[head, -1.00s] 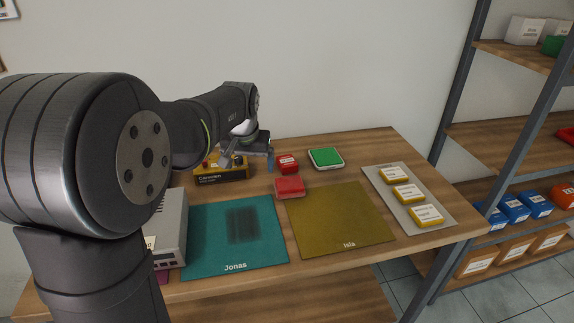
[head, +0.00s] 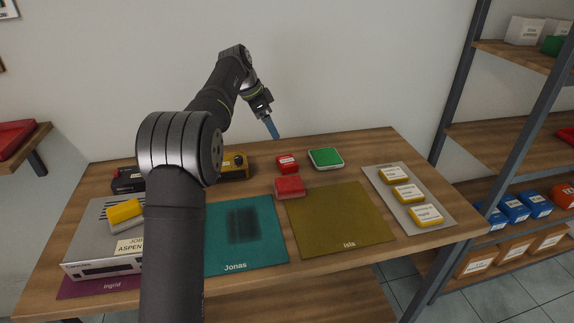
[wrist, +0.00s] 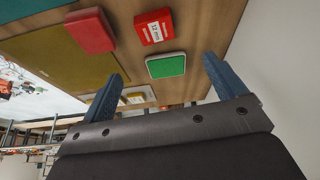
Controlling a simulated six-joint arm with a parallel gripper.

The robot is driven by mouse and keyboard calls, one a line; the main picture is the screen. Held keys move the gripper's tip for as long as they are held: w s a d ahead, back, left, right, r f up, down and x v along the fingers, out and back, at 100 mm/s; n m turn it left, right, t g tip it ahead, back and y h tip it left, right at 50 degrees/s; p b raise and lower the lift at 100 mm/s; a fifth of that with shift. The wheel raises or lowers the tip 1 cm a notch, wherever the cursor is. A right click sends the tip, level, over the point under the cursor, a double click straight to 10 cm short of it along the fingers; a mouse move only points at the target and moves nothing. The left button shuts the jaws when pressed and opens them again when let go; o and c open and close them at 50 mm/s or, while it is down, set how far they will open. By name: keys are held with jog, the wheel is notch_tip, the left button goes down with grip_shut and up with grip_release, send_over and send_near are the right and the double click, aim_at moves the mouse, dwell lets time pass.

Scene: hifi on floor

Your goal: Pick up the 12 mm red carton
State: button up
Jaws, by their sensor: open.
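The red carton (head: 287,162) stands on the table near the wall, left of a green-topped pad. In the wrist view the red carton (wrist: 154,27) shows a white label reading "12 mm". A second red box (head: 290,186) without a visible label lies just in front of it; it also shows in the wrist view (wrist: 90,31). My gripper (head: 273,130) is raised above the back of the table, slightly left of the labelled carton and apart from it. In the wrist view my gripper (wrist: 163,80) has its blue fingers wide apart with nothing between them.
A green-topped pad (head: 326,158) sits right of the carton. Teal Jonas (head: 262,246) and mustard Isla (head: 340,222) mats lie in front. A grey tray (head: 390,203) holds yellow boxes. A grey device (head: 85,240) carries a yellow box (head: 125,211). Black-and-yellow Caravan box (head: 236,168) stands left.

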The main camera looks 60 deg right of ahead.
send_over(287, 161)
jog(key=w+a, duration=0.1)
jog(key=w, duration=0.1)
notch_tip(287, 161, down, 8)
jog(key=shift+f, duration=0.25)
jog(key=shift+a+x, duration=0.25)
jog(key=shift+x, duration=1.1)
jog(key=shift+a+x, duration=0.2)
jog(key=shift+x, duration=1.15)
jog(key=shift+s+f, duration=0.1)
jog(key=shift+c, duration=0.2)
jog(key=c, duration=1.1)
